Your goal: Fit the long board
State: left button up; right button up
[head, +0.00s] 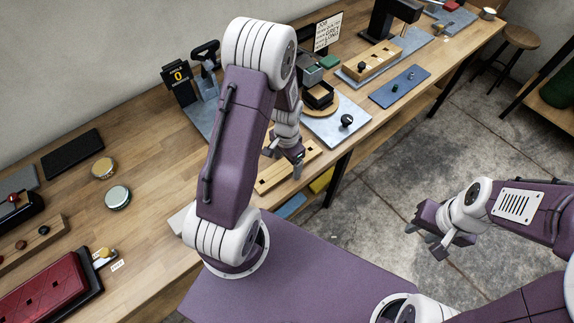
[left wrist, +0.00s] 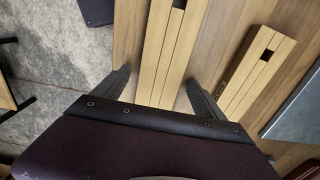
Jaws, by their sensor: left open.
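A light wooden board (left wrist: 160,45) lies on the bench between the fingers of my left gripper (left wrist: 160,88). A dark notch shows at its far end, and its near end is hidden by the gripper. In the head view a light board (head: 272,178) shows at the bench's front edge, partly covered by my left gripper (head: 284,162). That gripper is open, pointing down. I cannot tell which board is the long one. My right gripper (head: 425,242) is open and empty above the floor.
A grey plate (head: 355,120) with a black knob (head: 347,120) lies right of the left gripper. Further back are a blue plate (head: 400,86), a wooden block (head: 373,60) and a written sign (head: 328,32). A red case (head: 45,290) lies at the left.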

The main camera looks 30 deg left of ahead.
pick_arm(q)
jog(key=c, duration=1.6)
jog(key=shift+r, duration=0.1)
jog(key=shift+c, duration=0.2)
jog(key=shift+r, duration=0.1)
